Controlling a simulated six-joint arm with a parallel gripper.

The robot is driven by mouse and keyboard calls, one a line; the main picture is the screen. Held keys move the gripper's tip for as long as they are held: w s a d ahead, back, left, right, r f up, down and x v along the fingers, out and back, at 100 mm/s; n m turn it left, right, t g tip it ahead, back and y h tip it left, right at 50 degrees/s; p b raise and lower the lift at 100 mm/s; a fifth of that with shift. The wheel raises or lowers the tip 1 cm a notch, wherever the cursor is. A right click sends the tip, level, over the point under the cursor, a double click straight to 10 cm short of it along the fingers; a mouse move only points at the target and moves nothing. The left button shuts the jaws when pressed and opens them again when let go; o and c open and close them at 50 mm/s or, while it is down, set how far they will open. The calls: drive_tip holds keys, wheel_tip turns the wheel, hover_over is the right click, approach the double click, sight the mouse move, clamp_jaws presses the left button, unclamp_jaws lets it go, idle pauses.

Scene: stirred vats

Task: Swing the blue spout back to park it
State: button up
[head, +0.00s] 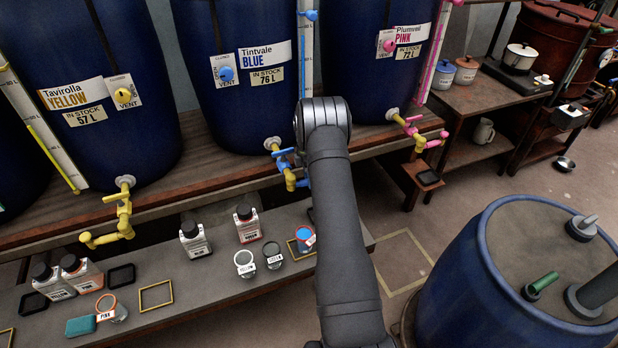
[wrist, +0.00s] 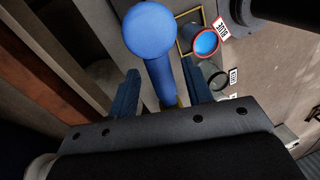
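The blue vat (head: 235,100), labelled Tintvale BLUE, has a yellow tap with a blue lever (head: 282,153) low on its front. Its yellow spout (head: 290,180) points down and right and is partly hidden by my arm. In the wrist view a blue round-ended handle (wrist: 150,32) runs between the two fingers of my gripper (wrist: 160,72). The fingers are apart, with gaps visible on both sides of the handle. A little yellow shows at the handle's lower end. In the head view my gripper is hidden behind my arm.
A cup with blue contents (head: 304,234) stands on the bench in a yellow square outline, also seen in the wrist view (wrist: 206,42). Two small cups (head: 245,264) and (head: 272,255) stand left of it. A yellow tap (head: 122,215) and pink tap (head: 420,135) flank the blue one.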

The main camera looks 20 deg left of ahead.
wheel_tip(320, 180, up, 17)
drive_tip(key=w+a, duration=0.2)
drive_tip(key=shift+w, duration=0.3)
drive_tip(key=shift+c, duration=0.2)
